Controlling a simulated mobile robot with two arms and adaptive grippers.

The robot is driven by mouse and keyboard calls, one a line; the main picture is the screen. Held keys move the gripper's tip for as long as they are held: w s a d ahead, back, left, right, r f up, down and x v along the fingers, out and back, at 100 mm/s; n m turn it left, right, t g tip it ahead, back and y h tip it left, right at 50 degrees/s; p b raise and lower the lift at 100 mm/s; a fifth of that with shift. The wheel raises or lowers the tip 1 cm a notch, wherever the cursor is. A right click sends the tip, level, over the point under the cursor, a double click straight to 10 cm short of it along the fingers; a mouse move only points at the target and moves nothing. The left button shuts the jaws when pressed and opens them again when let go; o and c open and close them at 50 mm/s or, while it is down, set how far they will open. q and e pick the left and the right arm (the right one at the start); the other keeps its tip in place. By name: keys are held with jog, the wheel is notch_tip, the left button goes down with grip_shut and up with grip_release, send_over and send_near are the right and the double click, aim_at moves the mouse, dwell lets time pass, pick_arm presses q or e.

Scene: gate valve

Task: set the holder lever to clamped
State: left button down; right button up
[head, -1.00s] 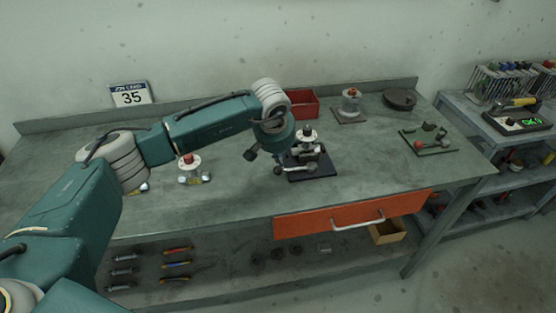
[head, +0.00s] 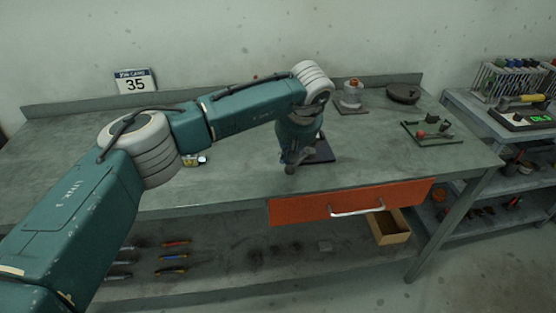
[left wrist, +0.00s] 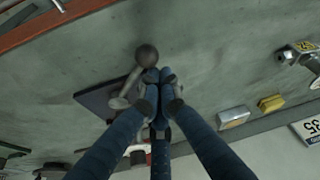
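The holder's dark base plate (head: 323,150) stands on the bench, mostly covered by my left arm in the head view. In the left wrist view the plate (left wrist: 92,98) lies left of the fingers. A grey lever with a round ball knob (left wrist: 147,55) slants up from a rounded grey end beside the plate. My left gripper (left wrist: 160,77) points down, its fingertips drawn together close beside the knob. Nothing shows between them; contact with the knob is unclear. In the head view the left gripper (head: 293,157) is over the plate's left side. My right gripper is out of view.
An orange drawer (head: 300,209) with a pale handle is under the bench front. A flanged part (head: 351,98), a dark round part (head: 402,93) and a green plate (head: 431,134) stand to the right. Small yellow and metal pieces (head: 195,160) lie left. Bare bench separates them.

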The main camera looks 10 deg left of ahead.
pick_arm(q)
jog(key=shift+s+d+n, duration=0.4)
jog(key=shift+d+n, duration=0.15)
jog(key=shift+n, duration=0.15)
jog(key=shift+s+d+b, duration=0.2)
jog(key=shift+d+b, duration=0.15)
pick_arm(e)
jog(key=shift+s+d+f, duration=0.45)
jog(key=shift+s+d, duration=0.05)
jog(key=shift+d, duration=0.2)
pick_arm(q)
jog(key=shift+s+d, duration=0.1)
jog(key=shift+d, duration=0.1)
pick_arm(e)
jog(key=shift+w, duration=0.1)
